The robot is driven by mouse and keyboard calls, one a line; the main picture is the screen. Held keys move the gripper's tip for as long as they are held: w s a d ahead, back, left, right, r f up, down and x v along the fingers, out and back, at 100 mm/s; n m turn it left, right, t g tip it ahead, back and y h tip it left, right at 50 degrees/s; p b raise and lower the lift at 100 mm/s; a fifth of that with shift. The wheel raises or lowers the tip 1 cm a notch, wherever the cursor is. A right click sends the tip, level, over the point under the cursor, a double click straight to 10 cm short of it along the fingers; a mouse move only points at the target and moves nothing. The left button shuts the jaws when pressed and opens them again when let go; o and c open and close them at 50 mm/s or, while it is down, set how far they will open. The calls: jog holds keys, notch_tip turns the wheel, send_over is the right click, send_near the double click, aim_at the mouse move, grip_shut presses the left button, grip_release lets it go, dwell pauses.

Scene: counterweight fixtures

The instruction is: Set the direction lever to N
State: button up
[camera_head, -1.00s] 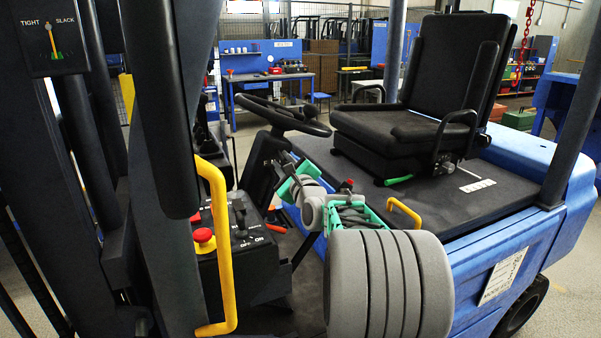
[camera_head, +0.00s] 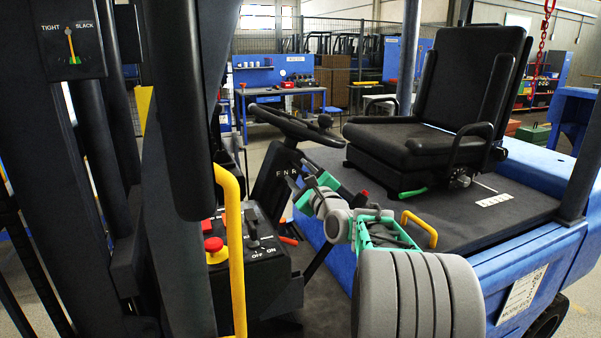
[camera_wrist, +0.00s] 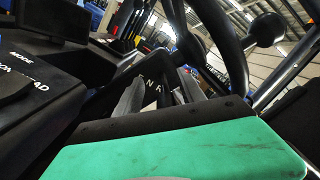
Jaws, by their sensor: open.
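The direction panel with the letters F N R (camera_head: 287,172) is on the dark steering column, below the steering wheel (camera_head: 290,124). In the wrist view, the N and R marks (camera_wrist: 158,90) show between my grey fingers. I cannot make out the direction lever itself or its position; my gripper may hide part of it. My gripper (camera_head: 301,177) is open, just in front of and to the right of the column, close to the lettering. Its green and grey fingers also show in the wrist view (camera_wrist: 160,95). I cannot tell whether it touches anything.
A yellow grab handle (camera_head: 234,250) and dark mast posts stand at the left. The seat (camera_head: 425,140) and a small green lever (camera_head: 412,193) are to the right.

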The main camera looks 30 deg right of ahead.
jog(key=shift+r, duration=0.4)
jog(key=s+a+r+b, duration=0.1)
jog(key=s+a+r, duration=0.1)
jog(key=s+r, duration=0.4)
jog(key=s+a+r+b, duration=0.1)
jog(key=s+a+r, duration=0.1)
jog(key=s+r, duration=0.4)
jog(key=shift+s+a+b, duration=0.25)
jog(key=shift+s+b, duration=0.1)
jog(key=shift+s, duration=0.3)
jog(key=shift+r, duration=0.1)
